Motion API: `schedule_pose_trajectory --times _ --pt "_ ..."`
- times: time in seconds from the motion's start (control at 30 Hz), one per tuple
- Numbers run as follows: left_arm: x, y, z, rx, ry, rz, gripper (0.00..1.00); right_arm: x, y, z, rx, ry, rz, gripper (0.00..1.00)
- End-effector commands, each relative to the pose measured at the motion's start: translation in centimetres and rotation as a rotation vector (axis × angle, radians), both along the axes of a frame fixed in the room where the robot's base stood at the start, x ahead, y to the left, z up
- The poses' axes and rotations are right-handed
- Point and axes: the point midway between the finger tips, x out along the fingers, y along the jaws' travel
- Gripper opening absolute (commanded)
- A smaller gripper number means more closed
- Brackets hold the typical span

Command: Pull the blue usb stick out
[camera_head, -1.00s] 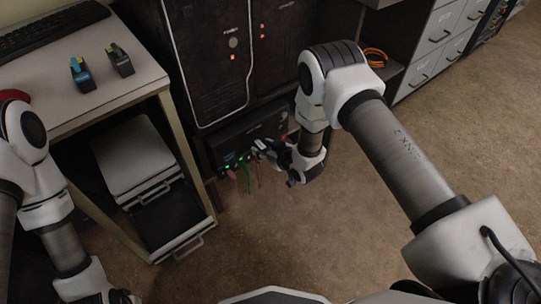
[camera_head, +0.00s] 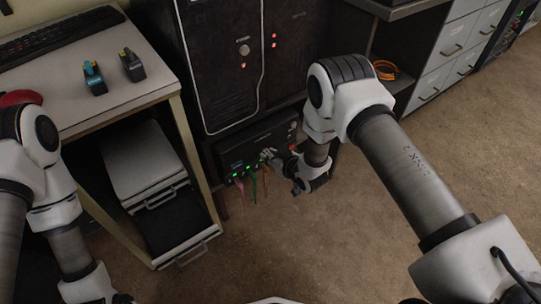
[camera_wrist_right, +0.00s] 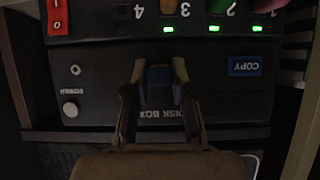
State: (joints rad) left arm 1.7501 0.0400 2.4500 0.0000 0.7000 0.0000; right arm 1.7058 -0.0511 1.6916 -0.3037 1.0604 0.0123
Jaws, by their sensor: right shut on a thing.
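The blue usb stick (camera_wrist_right: 158,74) is between the fingertips of my right gripper (camera_wrist_right: 158,82), in front of the dark disk box (camera_wrist_right: 225,110), which shows upside down in the right wrist view. My right gripper is shut on the stick. Whether the stick's plug is inside the box is hidden. In the head view my right gripper (camera_head: 270,156) is at the front of the disk box (camera_head: 232,158), low in the console. The stick is too small to make out there. My left arm is at the left; its gripper is cut off at the bottom edge.
Pink, green and orange cables hang from the box's lit ports beside my gripper. A desk (camera_head: 110,110) and an open drawer (camera_head: 180,225) stand left. Floor (camera_head: 300,240) in front is clear.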

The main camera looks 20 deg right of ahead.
Motion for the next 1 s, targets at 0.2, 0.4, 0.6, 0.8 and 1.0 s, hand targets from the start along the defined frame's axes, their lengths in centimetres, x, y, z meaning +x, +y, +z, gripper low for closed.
schedule_pose_trajectory --times 0.2,0.4,0.6,0.8,1.0 --pt "0.0 0.0 0.2 0.0 0.0 0.0 0.33 -0.2 -0.1 0.0 0.0 0.0 0.0 0.0" --pt "0.0 0.0 0.4 0.0 0.0 0.0 0.33 -0.6 -0.2 0.0 0.0 0.0 0.0 0.0" --pt "0.0 0.0 0.6 0.0 0.0 0.0 0.33 -1.0 -0.4 0.0 0.0 0.001 0.0 0.0" --pt "0.0 0.0 0.8 0.0 0.0 0.0 0.33 -1.4 -0.5 0.0 0.0 0.001 0.0 0.0" --pt "0.0 0.0 1.0 0.0 0.0 0.0 0.33 -1.8 -0.7 0.0 0.0 0.0 0.0 0.0"
